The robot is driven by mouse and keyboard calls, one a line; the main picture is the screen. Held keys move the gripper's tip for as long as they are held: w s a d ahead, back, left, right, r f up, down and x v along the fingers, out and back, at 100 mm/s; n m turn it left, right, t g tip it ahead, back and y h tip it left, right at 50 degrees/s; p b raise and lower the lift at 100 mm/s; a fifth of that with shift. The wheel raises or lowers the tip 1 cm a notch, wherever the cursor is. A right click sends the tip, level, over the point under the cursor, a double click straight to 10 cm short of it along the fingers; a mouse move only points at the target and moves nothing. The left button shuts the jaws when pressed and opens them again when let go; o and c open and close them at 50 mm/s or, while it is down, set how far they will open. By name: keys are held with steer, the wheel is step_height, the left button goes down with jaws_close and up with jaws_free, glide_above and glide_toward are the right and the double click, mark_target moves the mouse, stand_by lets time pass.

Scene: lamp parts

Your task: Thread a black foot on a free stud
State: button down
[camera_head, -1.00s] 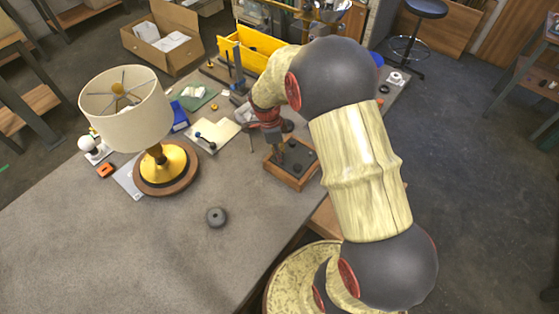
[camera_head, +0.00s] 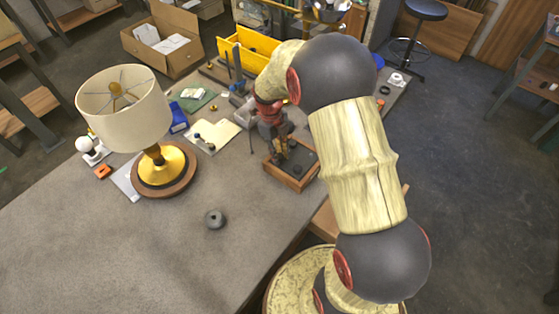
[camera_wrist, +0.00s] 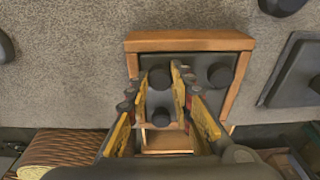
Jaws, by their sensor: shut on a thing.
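A wooden tray (camera_head: 288,181) with a dark floor stands near the table's right edge; its frame also shows in the wrist view (camera_wrist: 190,40). My gripper (camera_head: 282,157) reaches down into it. In the wrist view, my gripper's fingers (camera_wrist: 160,70) straddle a round black foot (camera_wrist: 160,79) and are shut on it. A second black foot (camera_wrist: 220,74) sits just right of the fingers. A third (camera_wrist: 161,117) lies nearer the camera, between the finger links. The held foot is low, at the tray; whether it touches the floor cannot be told. I cannot make out a free stud.
A lamp with a white shade (camera_head: 122,112) stands left on the table. A grey round piece (camera_head: 215,219) lies in front. A cream board (camera_head: 213,134) and a yellow bin (camera_head: 247,48) are further back. The front left table area is clear.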

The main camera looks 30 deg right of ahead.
steer(key=shift+s+a+f+m, duration=0.1)
steer(key=shift+s+f+m, duration=0.2)
steer(key=shift+m, duration=0.5)
steer(key=shift+m+y, duration=0.3)
steer(key=shift+m, duration=0.4)
steer(key=c, duration=2)
jaws_free()
steer(key=shift+w, duration=0.1)
steer(key=o, duration=0.5)
steer(key=shift+w+r, duration=0.15)
steer(key=shift+r, duration=0.1)
steer(key=r, duration=0.4)
steer(key=w+r, duration=0.1)
steer(key=r, duration=0.3)
steer(key=w+r, duration=0.1)
steer(key=r, duration=0.2)
steer(key=shift+r, duration=0.4)
